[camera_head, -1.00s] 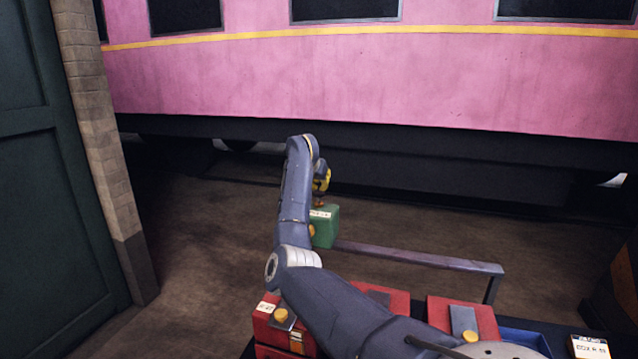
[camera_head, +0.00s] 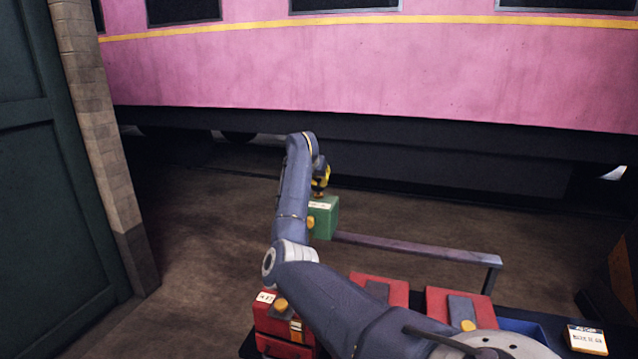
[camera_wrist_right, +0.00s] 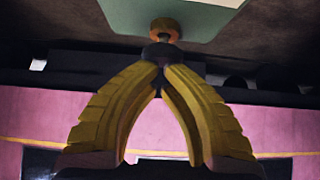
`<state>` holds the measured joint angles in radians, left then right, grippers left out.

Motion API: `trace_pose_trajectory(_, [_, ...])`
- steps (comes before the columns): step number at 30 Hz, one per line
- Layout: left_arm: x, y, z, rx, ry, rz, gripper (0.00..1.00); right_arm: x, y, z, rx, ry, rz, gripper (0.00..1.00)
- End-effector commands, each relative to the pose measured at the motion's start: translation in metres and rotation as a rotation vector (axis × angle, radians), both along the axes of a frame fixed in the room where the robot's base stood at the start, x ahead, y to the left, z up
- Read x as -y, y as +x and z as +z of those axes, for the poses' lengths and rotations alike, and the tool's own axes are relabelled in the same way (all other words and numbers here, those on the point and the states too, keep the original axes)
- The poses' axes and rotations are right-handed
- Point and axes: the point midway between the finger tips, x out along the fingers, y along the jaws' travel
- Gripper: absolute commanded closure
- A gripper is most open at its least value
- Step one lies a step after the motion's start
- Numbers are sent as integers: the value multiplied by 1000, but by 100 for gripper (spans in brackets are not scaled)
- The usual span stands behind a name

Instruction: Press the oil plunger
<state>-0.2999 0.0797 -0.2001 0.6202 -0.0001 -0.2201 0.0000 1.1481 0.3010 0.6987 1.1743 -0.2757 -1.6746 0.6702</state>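A green box (camera_head: 326,219) with a white label on top and an orange knob on its left side stands beyond the red boxes. The oil plunger (camera_head: 319,194) looks like a small brownish piece on the box top, just under my right gripper (camera_head: 321,183). In the right wrist view, which is upside down, the plunger (camera_wrist_right: 165,30) shows as an orange-brown disc on a short stem over the pale green box top (camera_wrist_right: 110,15). My right gripper (camera_wrist_right: 161,68) has its yellow fingers shut at the tips. A dark round piece lies at the tips; contact is unclear. My left gripper is out of view.
Red boxes (camera_head: 283,331) with orange knobs stand in front, partly behind my right arm. A metal rail (camera_head: 415,248) runs right from the green box. A blue tray (camera_head: 522,328) and a labelled card (camera_head: 586,340) lie at right. A pink carriage (camera_head: 380,65) fills the back.

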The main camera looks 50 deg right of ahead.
Motion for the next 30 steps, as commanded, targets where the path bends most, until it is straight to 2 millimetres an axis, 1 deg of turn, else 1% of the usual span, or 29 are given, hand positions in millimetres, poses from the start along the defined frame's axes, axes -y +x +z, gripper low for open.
trace_pose_trajectory(5, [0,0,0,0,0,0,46,-2,3,30,5,0,4,100])
trace_pose_trajectory(15, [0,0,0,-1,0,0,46,-42,-14,76,7,0,4,100])
trace_pose_trajectory(22, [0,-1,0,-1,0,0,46,-59,-23,95,6,-1,2,100])
trace_pose_trajectory(30, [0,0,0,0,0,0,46,-66,-26,102,3,-2,2,100])
